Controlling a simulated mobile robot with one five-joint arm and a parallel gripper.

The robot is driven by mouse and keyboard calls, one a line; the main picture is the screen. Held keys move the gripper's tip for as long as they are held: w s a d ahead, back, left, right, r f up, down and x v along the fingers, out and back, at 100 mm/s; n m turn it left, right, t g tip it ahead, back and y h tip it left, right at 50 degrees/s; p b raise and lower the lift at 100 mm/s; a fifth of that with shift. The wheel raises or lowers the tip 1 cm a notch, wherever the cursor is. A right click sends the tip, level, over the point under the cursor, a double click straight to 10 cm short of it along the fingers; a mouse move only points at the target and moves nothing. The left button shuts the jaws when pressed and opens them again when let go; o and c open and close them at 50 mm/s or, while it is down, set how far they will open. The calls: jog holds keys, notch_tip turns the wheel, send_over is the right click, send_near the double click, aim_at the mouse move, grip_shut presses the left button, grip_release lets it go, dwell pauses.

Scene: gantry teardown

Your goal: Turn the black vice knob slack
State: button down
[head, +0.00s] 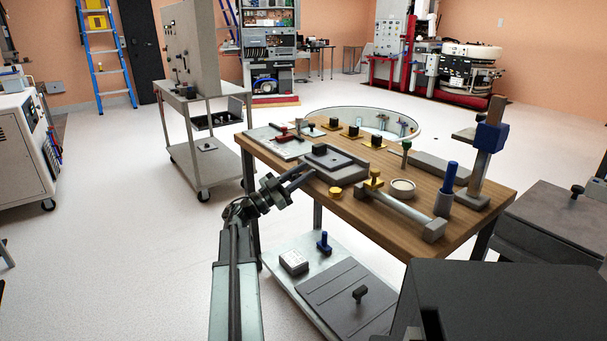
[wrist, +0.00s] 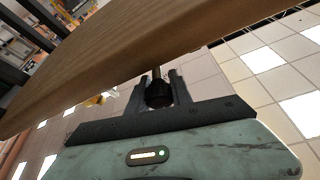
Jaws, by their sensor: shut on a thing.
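The black vice knob (wrist: 158,93) shows in the wrist view as a dark round end on a short shaft, close to the underside of a wooden edge. My gripper (wrist: 160,88) has one finger on each side of it and is shut on it. In the head view my gripper (head: 300,180) is at the left edge of the wooden workbench (head: 350,204), beside a flat grey block (head: 333,165). The knob cannot be made out there, where my gripper covers that spot.
A lower shelf (head: 322,262) holds more parts. A grey cart (head: 205,160) stands behind, left; open floor lies left.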

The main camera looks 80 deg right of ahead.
jog(key=n+t+h, duration=0.1)
jog(key=n+h, duration=0.1)
jog(key=n, duration=0.2)
jog(key=shift+d+n, duration=0.1)
jog(key=shift+n, duration=0.3)
jog(key=shift+w+d+n+t+h, duration=0.1)
jog(key=shift+n+t+h, duration=0.4)
jog(key=shift+n, duration=0.55)
jog(key=shift+w+d+n+t+h, duration=0.1)
jog(key=shift+n+t+h, duration=0.2)
jog(key=shift+n+t, duration=0.55)
jog(key=shift+n, duration=0.4)
jog(key=c, duration=1.1)
grip_release()
jog(key=shift+c, duration=0.2)
